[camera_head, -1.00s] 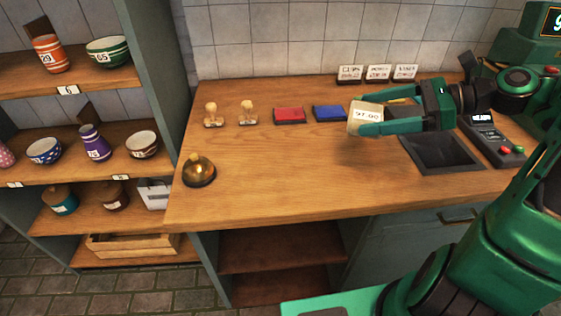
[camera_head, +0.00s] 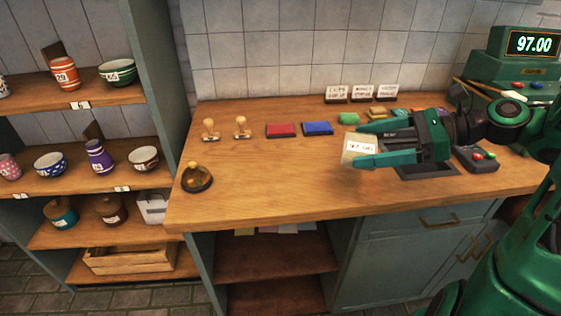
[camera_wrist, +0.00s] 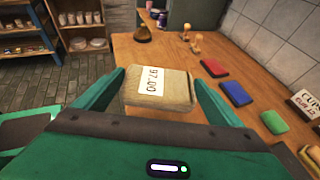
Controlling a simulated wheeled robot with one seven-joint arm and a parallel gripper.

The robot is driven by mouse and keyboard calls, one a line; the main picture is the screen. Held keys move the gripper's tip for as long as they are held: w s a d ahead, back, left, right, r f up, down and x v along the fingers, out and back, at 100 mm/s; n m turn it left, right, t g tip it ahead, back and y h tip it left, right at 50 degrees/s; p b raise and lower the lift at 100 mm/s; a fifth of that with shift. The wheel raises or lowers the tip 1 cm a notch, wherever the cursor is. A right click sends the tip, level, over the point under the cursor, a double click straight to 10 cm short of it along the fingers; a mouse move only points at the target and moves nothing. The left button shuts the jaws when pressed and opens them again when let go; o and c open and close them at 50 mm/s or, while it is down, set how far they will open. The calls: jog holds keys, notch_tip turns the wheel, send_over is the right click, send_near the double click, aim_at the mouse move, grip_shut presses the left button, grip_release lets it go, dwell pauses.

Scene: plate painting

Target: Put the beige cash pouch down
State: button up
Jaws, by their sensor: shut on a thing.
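The beige cash pouch (camera_head: 360,147) has a white label, which reads 97.00 in the wrist view. In the wrist view the pouch (camera_wrist: 158,88) sits between both fingers. My gripper (camera_head: 366,150) is shut on it and holds it over the wooden counter (camera_head: 270,190), in front of the blue pad. Whether the pouch touches the counter I cannot tell. A dark tray (camera_head: 425,173) set in the counter shows partly behind my gripper.
Two stamps, a red pad (camera_head: 281,130), a blue pad (camera_head: 317,128) and a bell (camera_head: 196,177) stand on the counter. A register (camera_head: 520,60) reads 97.00. The counter's front middle is clear.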

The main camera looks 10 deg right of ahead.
jog(key=shift+w+a, duration=0.1)
jog(key=shift+a, duration=0.05)
jog(key=w+f, duration=0.2)
jog(key=w, duration=0.1)
jog(key=w+f, duration=0.2)
jog(key=w, duration=0.2)
jog(key=w+f, duration=0.2)
jog(key=w, duration=0.2)
jog(key=shift+w+f, duration=0.15)
jog(key=shift+f, duration=0.25)
jog(key=shift+w+f, duration=0.1)
jog(key=shift+f, duration=2)
jog(key=o, duration=1)
jog(key=shift+f, duration=0.1)
jog(key=v, duration=1.2)
